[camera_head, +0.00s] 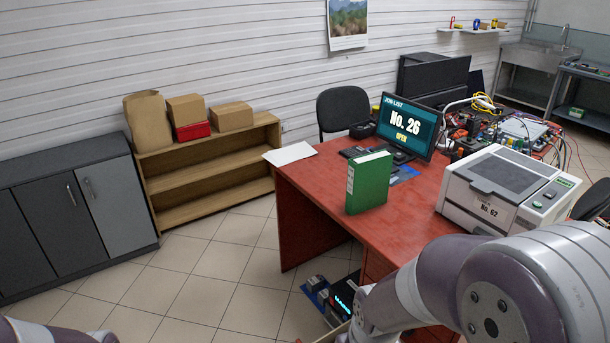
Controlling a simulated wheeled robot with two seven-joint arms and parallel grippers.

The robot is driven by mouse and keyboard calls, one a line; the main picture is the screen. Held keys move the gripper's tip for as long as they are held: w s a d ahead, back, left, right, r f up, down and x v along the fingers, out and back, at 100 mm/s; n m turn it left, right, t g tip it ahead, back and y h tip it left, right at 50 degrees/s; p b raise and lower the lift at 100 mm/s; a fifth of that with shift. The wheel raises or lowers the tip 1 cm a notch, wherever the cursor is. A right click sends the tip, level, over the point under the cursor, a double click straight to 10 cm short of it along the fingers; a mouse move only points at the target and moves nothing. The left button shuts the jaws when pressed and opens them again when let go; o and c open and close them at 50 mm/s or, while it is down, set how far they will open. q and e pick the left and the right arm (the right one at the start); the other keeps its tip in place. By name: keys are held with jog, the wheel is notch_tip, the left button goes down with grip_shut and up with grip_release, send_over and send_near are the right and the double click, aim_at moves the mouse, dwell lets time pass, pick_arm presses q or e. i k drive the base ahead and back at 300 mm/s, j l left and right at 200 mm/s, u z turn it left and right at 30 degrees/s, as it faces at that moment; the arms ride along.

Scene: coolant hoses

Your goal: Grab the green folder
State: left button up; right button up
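The green folder (371,184) stands upright on the red desk (318,188), near its left front part.
A monitor (409,125) stands behind the folder, and a white printer-like machine (502,188) is to its right. White paper (290,153) overhangs the desk's left corner. A wooden shelf (210,167) with boxes and grey cabinets (62,207) line the wall. Tiled floor is clear at left.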

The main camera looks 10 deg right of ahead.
aim_at(369, 175)
jog(key=i+j+u, duration=0.15)
jog(key=i+j, duration=0.15)
jog(key=i+j+u, duration=0.1)
jog(key=i+j, duration=0.15)
jog(key=i, duration=0.2)
jog(key=i+j+u, duration=0.15)
jog(key=i, duration=0.25)
jog(key=i+j+u, duration=0.1)
jog(key=i, duration=0.3)
jog(key=i+z, duration=0.25)
jog(key=z, duration=0.15)
jog(key=i+z, duration=0.2)
jog(key=z, duration=0.2)
jog(key=i+j+z, duration=0.2)
jog(key=z, duration=0.2)
jog(key=i+j+z, duration=0.2)
jog(key=z, duration=0.15)
